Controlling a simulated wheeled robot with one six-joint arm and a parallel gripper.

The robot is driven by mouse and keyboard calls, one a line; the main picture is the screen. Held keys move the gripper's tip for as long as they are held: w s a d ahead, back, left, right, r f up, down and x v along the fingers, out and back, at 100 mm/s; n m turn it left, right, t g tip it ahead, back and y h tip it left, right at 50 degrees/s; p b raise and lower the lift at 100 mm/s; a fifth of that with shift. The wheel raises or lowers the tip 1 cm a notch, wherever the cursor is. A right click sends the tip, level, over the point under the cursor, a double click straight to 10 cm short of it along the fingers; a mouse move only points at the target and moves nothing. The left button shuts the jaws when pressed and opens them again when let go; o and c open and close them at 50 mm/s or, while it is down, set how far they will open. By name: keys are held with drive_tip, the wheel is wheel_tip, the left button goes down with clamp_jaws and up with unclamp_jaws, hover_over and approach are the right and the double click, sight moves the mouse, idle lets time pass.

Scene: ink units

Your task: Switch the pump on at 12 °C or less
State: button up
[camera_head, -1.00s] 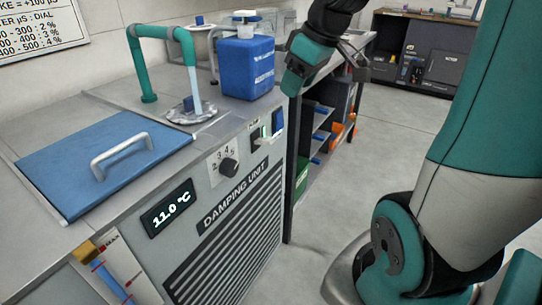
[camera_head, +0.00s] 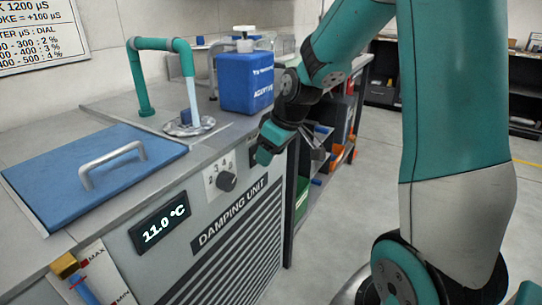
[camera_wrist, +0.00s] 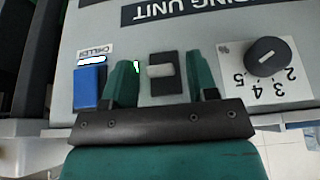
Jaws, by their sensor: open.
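The temperature display (camera_head: 160,221) on the damping unit's front reads 11.0 °C. My gripper (camera_head: 266,150) is at the unit's front, right of the dial (camera_head: 227,181), and hides the switches in the head view. In the wrist view, upside down, my gripper (camera_wrist: 163,80) is open, with one green finger on each side of a pale rocker switch (camera_wrist: 160,71) in a black housing. I cannot tell whether it touches the switch, or which way the switch is set. A small lit green mark shows beside the left finger. No pump label is readable.
A blue switch (camera_wrist: 88,87) labelled CHILLER sits left of my fingers in the wrist view, and the dial plate (camera_wrist: 268,75) sits close on the right. A blue jug (camera_head: 245,82), a green pipe (camera_head: 143,75) and a handled blue lid (camera_head: 90,165) are on top.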

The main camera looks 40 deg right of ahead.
drive_tip(key=shift+w+f, duration=0.1)
drive_tip(key=shift+f, duration=0.1)
drive_tip(key=shift+c, duration=0.2)
drive_tip(key=c, duration=0.9)
drive_tip(key=shift+r+g+p, duration=0.3)
drive_tip(key=shift+r+p, duration=0.1)
drive_tip(key=shift+p, duration=0.5)
drive_tip(key=shift+w+g+p, duration=0.1)
drive_tip(key=shift+g+p, duration=0.2)
drive_tip(key=shift+p, duration=0.25)
drive_tip(key=shift+f, duration=0.15)
drive_tip(key=o, duration=0.9)
drive_tip(key=shift+o, duration=0.2)
